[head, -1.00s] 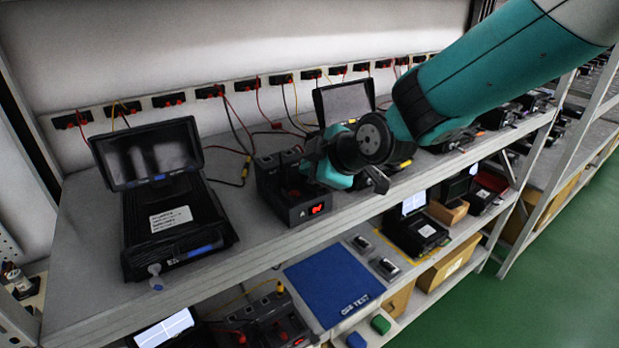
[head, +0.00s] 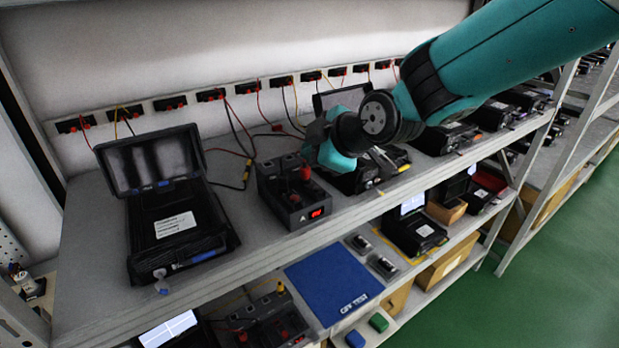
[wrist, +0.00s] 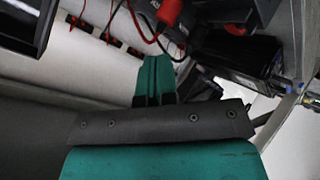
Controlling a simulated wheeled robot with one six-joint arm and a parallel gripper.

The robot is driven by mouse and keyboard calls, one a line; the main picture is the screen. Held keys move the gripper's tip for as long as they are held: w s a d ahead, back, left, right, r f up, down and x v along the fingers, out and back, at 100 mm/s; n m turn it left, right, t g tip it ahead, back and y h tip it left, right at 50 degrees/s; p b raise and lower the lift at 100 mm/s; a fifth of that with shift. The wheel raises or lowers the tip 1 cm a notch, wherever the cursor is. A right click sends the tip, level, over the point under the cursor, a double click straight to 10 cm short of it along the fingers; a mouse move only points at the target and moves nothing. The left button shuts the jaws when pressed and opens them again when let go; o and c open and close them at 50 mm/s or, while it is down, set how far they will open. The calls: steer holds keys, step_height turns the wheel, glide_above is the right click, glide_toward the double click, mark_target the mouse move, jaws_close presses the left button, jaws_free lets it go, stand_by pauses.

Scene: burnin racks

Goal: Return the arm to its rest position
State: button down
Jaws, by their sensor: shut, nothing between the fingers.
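My arm reaches in from the top right of the head view. My gripper (head: 322,135) is at its lower left end, above the upper shelf, just right of a black power unit (head: 298,200) with a red knob on top and a lit red switch. The gripper is clear of that unit. In the wrist view my teal fingers (wrist: 155,62) lie together with nothing between them. The fingertips are partly hidden in the head view by the wrist.
A black case with its lid raised (head: 170,215) stands at the left of the upper shelf (head: 90,270). Another open-lidded device is close behind and below my gripper. Sockets with red and black cables line the back wall. A blue mat (head: 332,284) lies on the lower shelf.

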steer(key=shift+s+r, duration=0.1)
steer(key=shift+r, duration=0.7)
steer(key=s+d+f+m+g+h+b, duration=0.1)
steer(key=s+d+m, duration=0.4)
steer(key=s, duration=0.8)
steer(key=s+d+f+m+g+h+b, duration=0.2)
steer(key=s+d+m+g, duration=0.4)
steer(key=s+d, duration=0.4)
steer(key=s+b, duration=0.1)
steer(key=s, duration=0.3)
steer(key=shift+s, duration=0.2)
